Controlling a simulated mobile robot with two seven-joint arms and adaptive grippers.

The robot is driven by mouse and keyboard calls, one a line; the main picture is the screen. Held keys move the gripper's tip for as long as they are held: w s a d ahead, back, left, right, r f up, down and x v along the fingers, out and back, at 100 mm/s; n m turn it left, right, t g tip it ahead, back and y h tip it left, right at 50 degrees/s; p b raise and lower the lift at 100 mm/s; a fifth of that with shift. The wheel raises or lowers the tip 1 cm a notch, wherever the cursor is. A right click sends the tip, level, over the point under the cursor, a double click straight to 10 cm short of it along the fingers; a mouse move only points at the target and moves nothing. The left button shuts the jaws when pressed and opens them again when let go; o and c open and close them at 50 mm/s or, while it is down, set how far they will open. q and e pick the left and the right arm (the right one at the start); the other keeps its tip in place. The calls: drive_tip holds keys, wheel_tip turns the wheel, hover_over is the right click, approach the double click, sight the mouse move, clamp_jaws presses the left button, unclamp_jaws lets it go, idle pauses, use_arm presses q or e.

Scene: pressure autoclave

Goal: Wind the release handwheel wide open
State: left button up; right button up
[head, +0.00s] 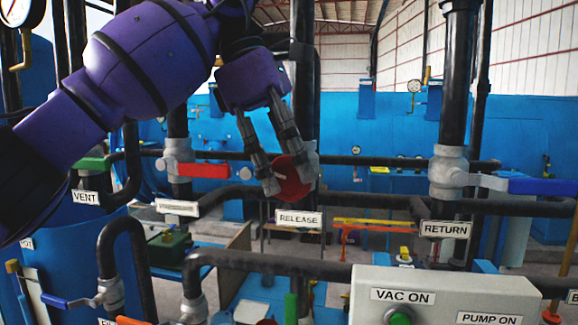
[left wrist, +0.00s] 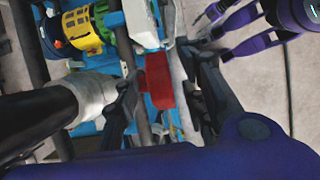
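The red release handwheel (head: 293,181) sits above the RELEASE label (head: 298,219) in the head view. My left gripper (head: 289,173) reaches down to it, with one finger in front of the wheel's left side and the other by its right edge. In the left wrist view the red wheel (left wrist: 159,84) lies between the spread fingers of my left gripper (left wrist: 165,70). A gap shows between the wheel and the right-hand finger; contact on the other side is unclear. My right gripper (left wrist: 215,38) appears at the top right there, fingers apart and empty.
A red lever (head: 204,170) is left of the wheel, and a blue lever (head: 541,186) is at the right above the RETURN label (head: 446,230). Black pipes cross below. A control box (head: 450,290) with VAC ON and PUMP ON labels stands at the front right.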

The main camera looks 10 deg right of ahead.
use_arm(q)
drive_tip(key=shift+s+d+f, duration=0.1)
clamp_jaws()
drive_tip(key=shift+h, duration=0.3)
drive_tip(key=h, duration=0.1)
drive_tip(key=g+h, duration=0.1)
drive_tip(key=h, duration=0.1)
drive_tip(key=shift+w+a+f+g+h, duration=0.15)
drive_tip(key=shift+w+a+g+h, duration=0.05)
drive_tip(key=shift+a+g+h, duration=0.15)
drive_tip(key=shift+a+g+h+b, duration=0.15)
drive_tip(key=shift+g+h+b, duration=0.3)
drive_tip(key=shift+h, duration=0.7)
unclamp_jaws()
